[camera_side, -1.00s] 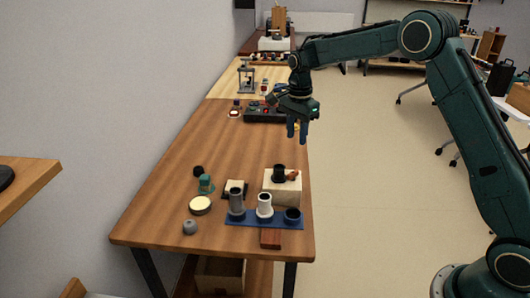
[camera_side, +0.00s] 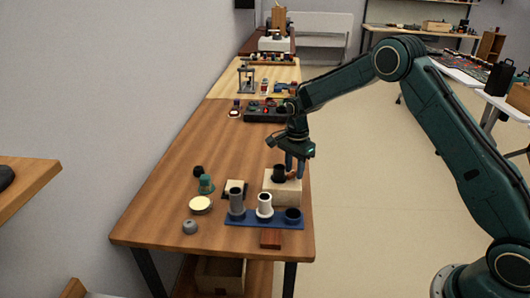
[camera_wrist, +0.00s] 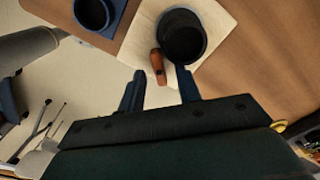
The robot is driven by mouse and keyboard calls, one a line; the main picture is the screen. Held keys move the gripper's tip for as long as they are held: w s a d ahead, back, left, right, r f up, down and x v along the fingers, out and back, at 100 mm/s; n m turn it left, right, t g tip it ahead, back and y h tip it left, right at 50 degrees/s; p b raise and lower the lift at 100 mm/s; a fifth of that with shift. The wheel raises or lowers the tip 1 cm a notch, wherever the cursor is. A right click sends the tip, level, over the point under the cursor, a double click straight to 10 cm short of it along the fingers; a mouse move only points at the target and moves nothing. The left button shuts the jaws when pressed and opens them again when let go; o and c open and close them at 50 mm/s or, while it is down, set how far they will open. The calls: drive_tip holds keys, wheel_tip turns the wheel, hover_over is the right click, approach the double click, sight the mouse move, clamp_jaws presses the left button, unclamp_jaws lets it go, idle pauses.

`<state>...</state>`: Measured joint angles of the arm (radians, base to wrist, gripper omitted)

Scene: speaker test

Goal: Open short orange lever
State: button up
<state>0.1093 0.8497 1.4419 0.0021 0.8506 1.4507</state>
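The short orange lever (camera_wrist: 157,62) sticks out from the side of a black cylindrical fitting (camera_wrist: 182,38) on a pale wooden block (camera_wrist: 215,22) in the wrist view. In the side view the block (camera_side: 281,192) and black fitting (camera_side: 279,173) stand near the table's right edge, and my fingers largely hide the lever. My gripper (camera_wrist: 160,88) is open and empty. Its two blue fingers point toward the lever, which lies between their lines just beyond the tips, with no clear contact. In the side view my gripper (camera_side: 295,165) is right beside the fitting.
A blue holder (camera_side: 250,220) with a grey tube (camera_side: 237,202), a white tube (camera_side: 265,205) and a dark blue cup (camera_side: 292,215) stands just in front of the block. A black control box (camera_side: 262,111) is farther back. The table's middle is clear.

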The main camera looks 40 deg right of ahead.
drive_tip(key=shift+f, duration=0.15)
clamp_jaws()
drive_tip(key=shift+n, duration=0.3)
drive_tip(key=n, duration=0.4)
drive_tip(key=shift+w, duration=0.1)
drive_tip(key=shift+a+n, duration=0.1)
drive_tip(key=shift+n, duration=2.1)
unclamp_jaws()
